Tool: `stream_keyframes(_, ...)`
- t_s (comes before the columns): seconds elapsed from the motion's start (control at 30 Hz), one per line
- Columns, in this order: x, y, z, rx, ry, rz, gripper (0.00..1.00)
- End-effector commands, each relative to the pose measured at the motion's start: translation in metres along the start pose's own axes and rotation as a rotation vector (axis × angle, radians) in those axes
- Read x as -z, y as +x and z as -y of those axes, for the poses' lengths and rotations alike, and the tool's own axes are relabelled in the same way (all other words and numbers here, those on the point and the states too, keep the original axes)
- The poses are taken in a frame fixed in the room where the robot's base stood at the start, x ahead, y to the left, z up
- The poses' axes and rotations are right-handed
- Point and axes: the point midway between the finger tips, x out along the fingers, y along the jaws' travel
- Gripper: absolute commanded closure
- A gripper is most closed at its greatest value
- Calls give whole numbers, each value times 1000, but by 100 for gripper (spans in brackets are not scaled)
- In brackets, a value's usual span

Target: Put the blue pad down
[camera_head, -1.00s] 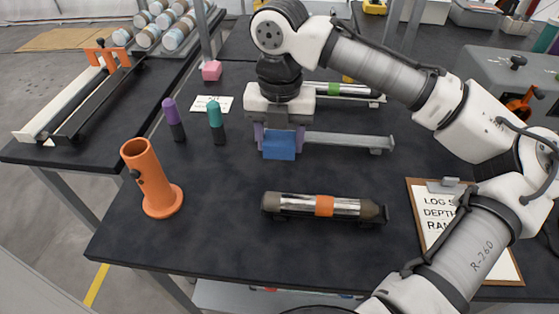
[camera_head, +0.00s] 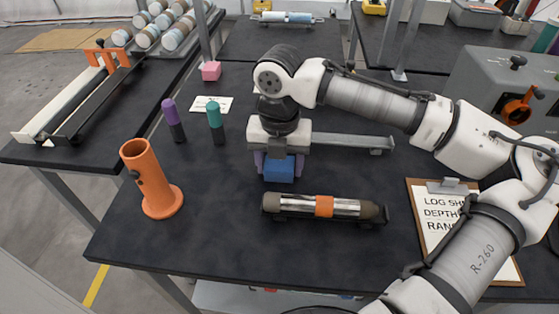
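The blue pad (camera_head: 279,169) is a small block between the purple fingers of my gripper (camera_head: 279,166), just behind the dark tube. My gripper points down and is shut on the pad. Whether the pad's underside touches the black table (camera_head: 215,245) cannot be told from this view. The fingertips are partly visible on either side of the pad.
A dark tube with a silver section and orange band (camera_head: 324,207) lies close in front. A grey bar (camera_head: 350,141) lies behind right. An orange holder (camera_head: 151,180), purple-capped (camera_head: 173,120) and teal-capped markers (camera_head: 216,122) stand left; a clipboard (camera_head: 441,236) lies right. Front-left table is clear.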

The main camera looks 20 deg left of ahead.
Motion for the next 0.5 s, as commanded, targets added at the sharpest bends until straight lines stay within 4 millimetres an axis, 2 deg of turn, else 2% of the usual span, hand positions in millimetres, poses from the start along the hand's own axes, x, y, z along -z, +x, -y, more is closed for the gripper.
stream_keyframes(0.03, 0, 0, 0, 0, 0, 0, 33)
stream_keyframes(0.1, 0, 0, 0, 0, 0, 1, 24)
stream_keyframes(0.5, 0, -7, 0, 0, 0, 2, 24)
